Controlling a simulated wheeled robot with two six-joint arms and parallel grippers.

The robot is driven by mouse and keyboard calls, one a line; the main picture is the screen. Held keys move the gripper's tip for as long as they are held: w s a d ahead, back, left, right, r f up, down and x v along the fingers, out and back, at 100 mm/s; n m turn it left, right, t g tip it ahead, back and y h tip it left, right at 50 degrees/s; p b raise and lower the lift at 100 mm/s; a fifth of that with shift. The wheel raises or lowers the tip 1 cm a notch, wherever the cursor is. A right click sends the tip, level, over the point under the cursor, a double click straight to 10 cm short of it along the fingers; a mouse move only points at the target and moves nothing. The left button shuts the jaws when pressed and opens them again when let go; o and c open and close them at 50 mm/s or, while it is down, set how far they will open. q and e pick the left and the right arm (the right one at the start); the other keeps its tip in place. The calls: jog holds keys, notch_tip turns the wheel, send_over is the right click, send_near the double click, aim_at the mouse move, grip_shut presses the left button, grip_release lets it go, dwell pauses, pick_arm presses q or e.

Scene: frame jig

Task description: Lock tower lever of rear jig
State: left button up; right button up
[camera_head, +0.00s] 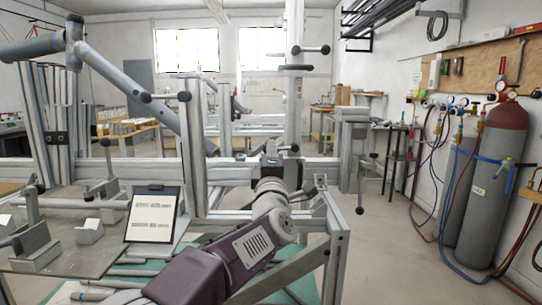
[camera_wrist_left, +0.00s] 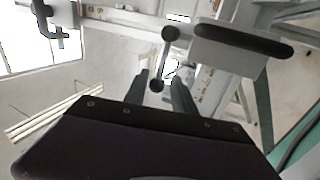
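My left arm reaches up from the bottom middle of the head view, and its gripper (camera_head: 283,153) is at the foot of the pale upright tower (camera_head: 293,110). In the left wrist view the two dark fingers of the left gripper (camera_wrist_left: 160,80) stand apart. A short metal lever (camera_wrist_left: 164,58) with a black ball at each end shows ahead. Its lower ball (camera_wrist_left: 156,85) appears between the fingers, with gaps at the sides; I cannot tell its depth relative to the fingertips. The head view hides most of this lever behind the gripper. My right gripper is not in view.
Other black-knobbed handles (camera_head: 310,49) sit higher on the tower. A clamp post with a knob (camera_head: 360,210) hangs at the right. Gas cylinders (camera_head: 487,185) stand by the right wall. The floor at right is clear.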

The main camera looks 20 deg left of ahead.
pick_arm(q)
jog(key=v, duration=0.9)
